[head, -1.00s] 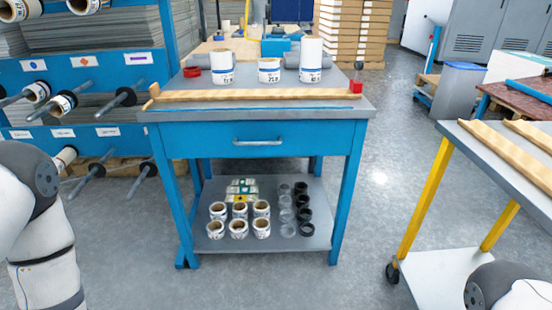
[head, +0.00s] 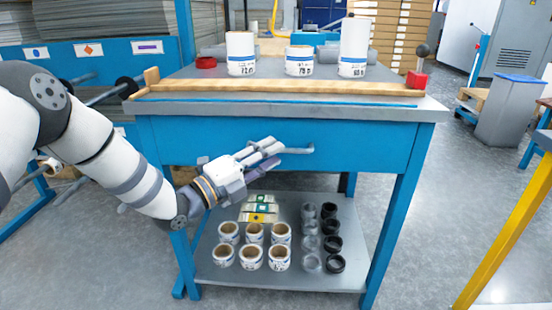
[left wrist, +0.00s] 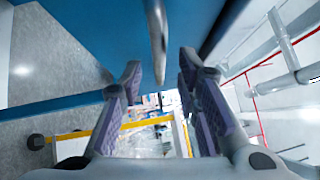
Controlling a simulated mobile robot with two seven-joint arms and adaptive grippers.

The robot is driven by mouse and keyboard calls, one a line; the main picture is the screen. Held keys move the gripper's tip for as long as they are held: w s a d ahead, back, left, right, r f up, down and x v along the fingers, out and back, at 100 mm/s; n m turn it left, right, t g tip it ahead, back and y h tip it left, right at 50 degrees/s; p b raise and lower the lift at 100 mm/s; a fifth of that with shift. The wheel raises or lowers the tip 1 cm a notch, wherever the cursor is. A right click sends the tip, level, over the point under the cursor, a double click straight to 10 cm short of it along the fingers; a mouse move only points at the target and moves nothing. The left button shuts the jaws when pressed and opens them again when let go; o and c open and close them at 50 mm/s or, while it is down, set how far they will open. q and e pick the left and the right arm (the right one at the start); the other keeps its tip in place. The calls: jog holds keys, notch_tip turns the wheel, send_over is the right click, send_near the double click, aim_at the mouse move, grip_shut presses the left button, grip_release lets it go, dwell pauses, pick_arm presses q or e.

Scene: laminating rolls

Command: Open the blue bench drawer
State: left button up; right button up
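The blue bench drawer (head: 355,142) is shut, its front flush under the grey bench top, in the head view. Its grey bar handle (head: 300,151) sticks out from the front; the left part is hidden behind my left gripper. My left gripper (head: 273,153) is at the handle, reaching in from the left. In the left wrist view the handle (left wrist: 158,40) lies between the two spread fingers of the left gripper (left wrist: 159,72), with gaps on both sides. The left gripper is open. My right gripper is not in view.
The lower shelf (head: 300,280) holds several rolls and black rings. A yellow-legged table (head: 500,240) stands at right.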

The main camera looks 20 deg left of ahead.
pick_arm(q)
jog(key=shift+x, duration=0.85)
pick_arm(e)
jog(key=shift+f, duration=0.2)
pick_arm(q)
jog(key=shift+c, duration=0.2)
grip_shut()
